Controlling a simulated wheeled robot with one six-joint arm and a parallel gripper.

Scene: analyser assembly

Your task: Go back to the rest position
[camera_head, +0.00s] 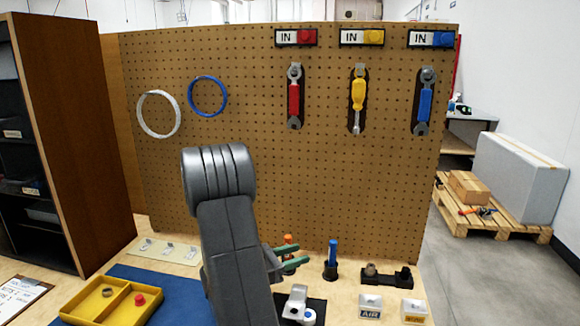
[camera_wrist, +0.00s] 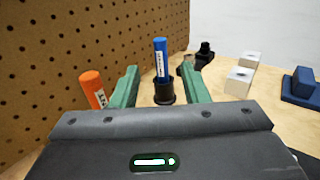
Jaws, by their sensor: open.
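My gripper (camera_head: 303,254) has two green fingers, spread apart and empty, low over the bench in front of the pegboard. In the wrist view my gripper (camera_wrist: 159,70) points at a blue tube (camera_wrist: 161,58) standing upright in a black holder (camera_wrist: 164,94). The blue tube (camera_head: 333,250) stands in the head view just to the right of the fingertips, apart from them. An orange tube (camera_wrist: 92,88) is beside the left finger in the wrist view. In the head view the orange tube (camera_head: 288,240) is partly hidden by the fingers.
The pegboard (camera_head: 250,140) rises close behind my arm, with tools and rings hung on it. A dark fixture (camera_head: 386,277) and white blocks (camera_head: 370,305) stand to the right. A yellow tray (camera_head: 75,309) lies at the left on a blue mat (camera_head: 180,290).

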